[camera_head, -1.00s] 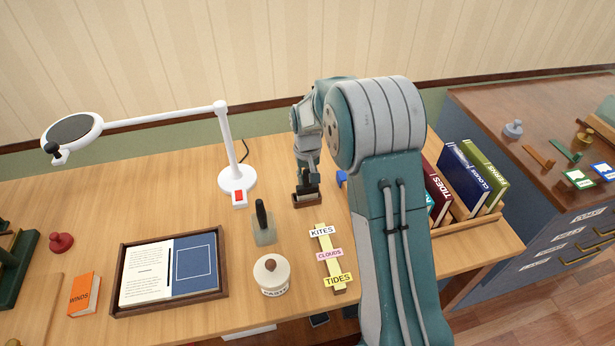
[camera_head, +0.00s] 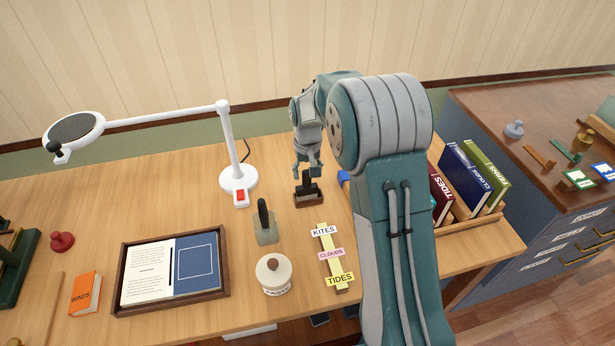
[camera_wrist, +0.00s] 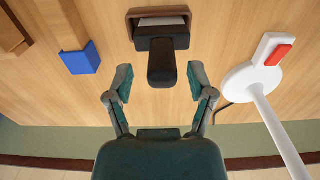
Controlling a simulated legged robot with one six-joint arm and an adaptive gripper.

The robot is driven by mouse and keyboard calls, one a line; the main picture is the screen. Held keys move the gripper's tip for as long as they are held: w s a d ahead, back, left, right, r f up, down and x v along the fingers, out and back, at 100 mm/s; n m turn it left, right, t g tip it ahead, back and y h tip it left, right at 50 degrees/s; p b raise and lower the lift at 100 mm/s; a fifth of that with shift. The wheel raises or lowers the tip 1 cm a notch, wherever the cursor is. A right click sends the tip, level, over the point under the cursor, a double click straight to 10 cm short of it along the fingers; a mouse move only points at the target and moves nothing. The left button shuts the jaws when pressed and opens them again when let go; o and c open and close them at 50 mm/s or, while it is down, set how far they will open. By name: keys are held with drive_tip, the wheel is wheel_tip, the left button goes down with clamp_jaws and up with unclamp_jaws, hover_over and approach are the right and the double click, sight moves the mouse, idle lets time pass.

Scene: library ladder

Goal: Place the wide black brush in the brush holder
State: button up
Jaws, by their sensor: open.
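The wide black brush (camera_head: 307,182) stands with its handle up in the brown brush holder (camera_head: 309,202) near the back of the desk. In the wrist view, the brush (camera_wrist: 161,62) has its black head within the holder (camera_wrist: 160,11), with a pale strip beside it. My gripper (camera_head: 307,169) is just above the handle. In the wrist view, my gripper (camera_wrist: 160,82) is open, its two fingers apart on either side of the handle and not touching it. The lower part of the brush is hidden inside the holder.
A white magnifier lamp (camera_head: 238,178) stands left of the holder and a blue block (camera_head: 343,178) right. Nearer are a black-handled tool (camera_head: 264,224), a paste jar (camera_head: 273,274), a label strip (camera_head: 330,256) and a framed book tray (camera_head: 122,280). Upright books (camera_head: 464,176) stand right.

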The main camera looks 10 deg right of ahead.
wheel_tip(320, 180, up, 10)
drive_tip(key=shift+f, duration=0.1)
drive_tip(key=s+r+t, duration=0.2)
drive_tip(key=s+r, duration=0.4)
drive_tip(key=s, duration=0.5)
drive_tip(key=s+r+t, duration=0.2)
drive_tip(key=s+r, duration=0.4)
drive_tip(key=s, duration=0.5)
drive_tip(key=s+f+t, duration=0.1)
drive_tip(key=s+f, duration=0.1)
drive_tip(key=s, duration=0.7)
drive_tip(key=shift+s+t, duration=0.15)
drive_tip(key=shift+t, duration=0.15)
drive_tip(key=shift+d, duration=0.15)
